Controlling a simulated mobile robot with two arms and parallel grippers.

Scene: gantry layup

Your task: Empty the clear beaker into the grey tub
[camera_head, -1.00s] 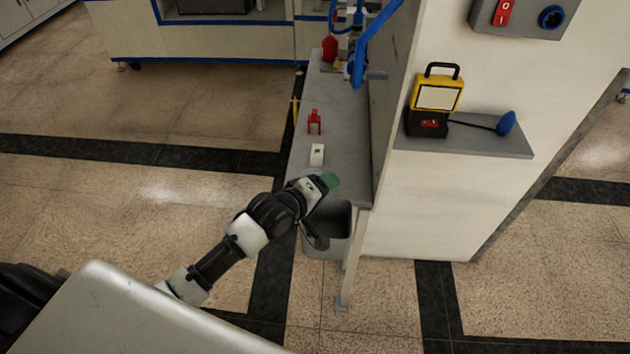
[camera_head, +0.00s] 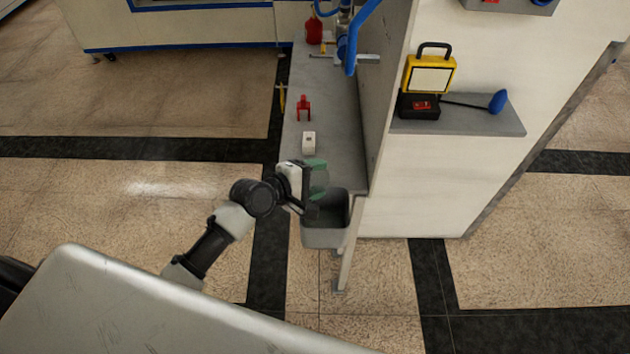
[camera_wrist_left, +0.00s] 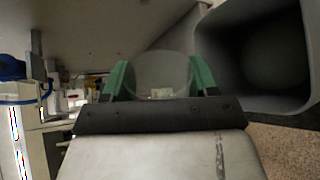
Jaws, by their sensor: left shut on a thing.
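My left gripper (camera_head: 316,178) has green fingers and is shut on the clear beaker (camera_wrist_left: 160,72). In the left wrist view the see-through beaker sits between the two fingers (camera_wrist_left: 158,80). In the head view the beaker is hard to make out. The grey tub (camera_head: 324,238) hangs at the near end of the bench, just below and to the right of the gripper. In the left wrist view the tub (camera_wrist_left: 222,32) is close on the right, with its dark inside showing. I cannot tell what is in the beaker. My right gripper is not in view.
The narrow grey bench (camera_head: 335,120) holds a white block (camera_head: 309,142), a red clip-like part (camera_head: 304,108) and a red bottle (camera_head: 314,30). A wall (camera_head: 440,175) with a shelf (camera_head: 460,117) stands right of the bench. Open floor lies to the left.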

